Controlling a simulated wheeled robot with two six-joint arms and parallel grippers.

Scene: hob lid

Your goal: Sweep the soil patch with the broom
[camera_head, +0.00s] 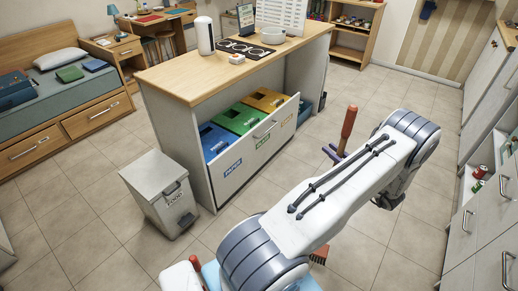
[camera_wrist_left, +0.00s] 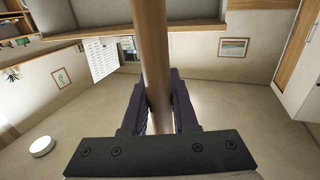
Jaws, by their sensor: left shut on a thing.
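The broom's brown handle (camera_head: 348,124) rises upright beyond my left arm in the head view. My left gripper (camera_head: 338,155), with dark purple fingers, is shut on it. In the left wrist view the wooden handle (camera_wrist_left: 152,50) runs up between the two fingers of my left gripper (camera_wrist_left: 159,108). A reddish-brown brush end (camera_head: 319,254) shows below my arm, and the arm hides most of the broom's lower part. I cannot make out the soil patch in either view. My right gripper is not in view.
A wooden-topped counter (camera_head: 170,82) holds a pull-out drawer of blue, green and yellow bins (camera_head: 239,118). A grey bin (camera_head: 158,178) stands on the tiled floor. Tiled floor around my arm is largely clear.

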